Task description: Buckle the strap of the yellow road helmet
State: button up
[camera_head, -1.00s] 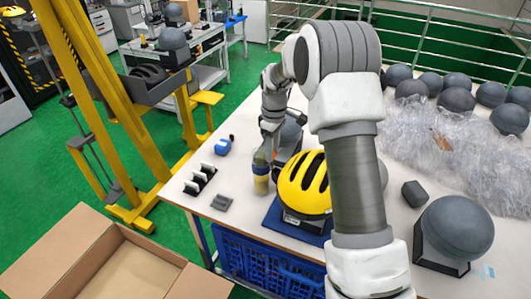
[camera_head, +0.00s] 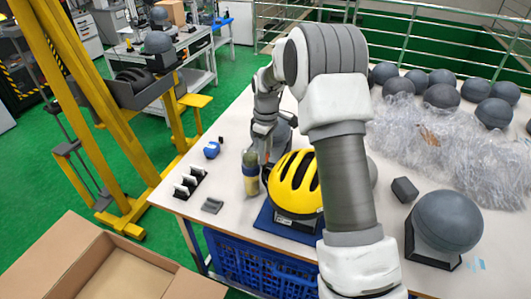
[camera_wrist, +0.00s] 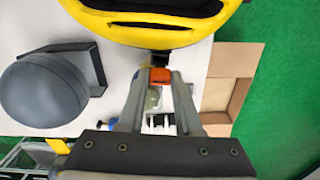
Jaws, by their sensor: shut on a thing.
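The yellow helmet (camera_head: 290,180) sits on a blue mat (camera_head: 268,219) near the front edge of the white table. Its yellow rim (camera_wrist: 150,33) fills the top of the wrist view. My gripper (camera_wrist: 160,80) is below that rim in the wrist view, shut on an orange-red buckle piece (camera_wrist: 160,75). A short black strap (camera_wrist: 160,57) runs from the buckle piece up to the helmet. I cannot tell whether the buckle is fastened.
A bottle (camera_head: 251,178) stands left of the helmet, close to my gripper. A grey dome on a dark stand (camera_wrist: 43,93) is beside the helmet in the wrist view. A slotted holder (camera_head: 190,183), a blue item (camera_head: 211,150) and a grey block (camera_head: 212,205) lie at left.

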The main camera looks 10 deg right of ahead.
jog(key=shift+f+b, duration=0.4)
jog(key=shift+f, duration=0.2)
jog(key=shift+f+b, duration=0.7)
jog(key=shift+f, duration=0.4)
jog(key=shift+f, duration=0.2)
jog(key=o, duration=1)
jog(key=shift+o, duration=0.2)
notch_tip(320, 180, up, 17)
jog(key=shift+d+r, duration=0.15)
jog(key=shift+r, duration=0.05)
